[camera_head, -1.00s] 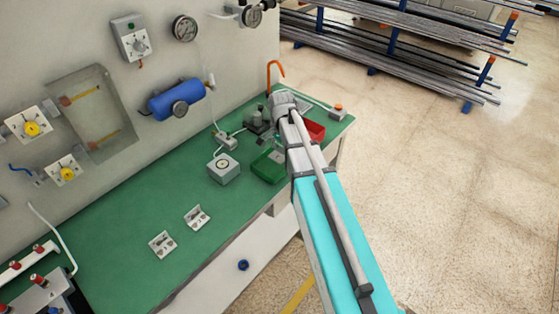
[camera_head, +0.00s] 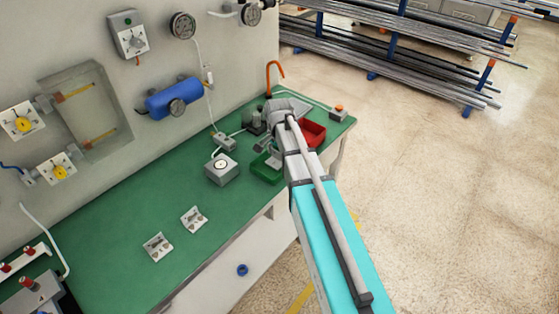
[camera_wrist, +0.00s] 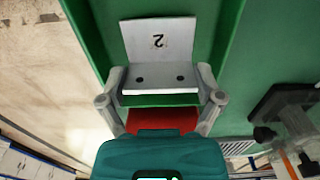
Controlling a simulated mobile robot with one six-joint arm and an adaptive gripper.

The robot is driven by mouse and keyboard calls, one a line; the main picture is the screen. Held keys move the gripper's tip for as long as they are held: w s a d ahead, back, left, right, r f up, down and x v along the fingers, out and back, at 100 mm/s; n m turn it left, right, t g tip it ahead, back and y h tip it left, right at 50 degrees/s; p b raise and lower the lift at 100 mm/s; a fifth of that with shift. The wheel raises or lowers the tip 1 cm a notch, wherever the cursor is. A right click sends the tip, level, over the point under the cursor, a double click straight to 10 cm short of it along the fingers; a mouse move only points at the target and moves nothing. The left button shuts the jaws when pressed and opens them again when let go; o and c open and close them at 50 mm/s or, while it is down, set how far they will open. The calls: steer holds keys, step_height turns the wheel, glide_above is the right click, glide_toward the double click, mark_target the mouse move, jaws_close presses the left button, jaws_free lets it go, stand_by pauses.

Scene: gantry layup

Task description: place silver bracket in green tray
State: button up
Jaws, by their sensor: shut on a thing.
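The silver bracket (camera_wrist: 160,42), an L-shaped plate marked "2" with two dark holes, is between the fingers of my gripper (camera_wrist: 161,84) in the wrist view. My gripper is shut on it. The green tray (camera_head: 267,176) stands on the bench in the head view, partly covered by my arm. In the wrist view the tray's green wall (camera_wrist: 229,38) shows beside the bracket, which appears over the tray. I cannot tell whether the bracket touches the tray floor. In the head view the bracket is not clearly visible.
A red tray (camera_head: 314,134) stands just beyond the green tray. A grey box with a dial (camera_head: 221,170) is left of it. Two more silver brackets (camera_head: 158,247) (camera_head: 193,219) lie on the bench's near part. The green bench top (camera_head: 120,215) around them is mostly clear.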

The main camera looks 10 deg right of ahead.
mark_target(278, 160)
steer(key=shift+f, duration=0.5)
steer(key=shift+f+b, duration=0.15)
steer(key=shift+b, duration=0.25)
steer(key=o, duration=1)
steer(key=shift+r, duration=0.2)
step_height(278, 160, up, 12)
steer(key=p, duration=1.2)
steer(key=shift+s, duration=0.1)
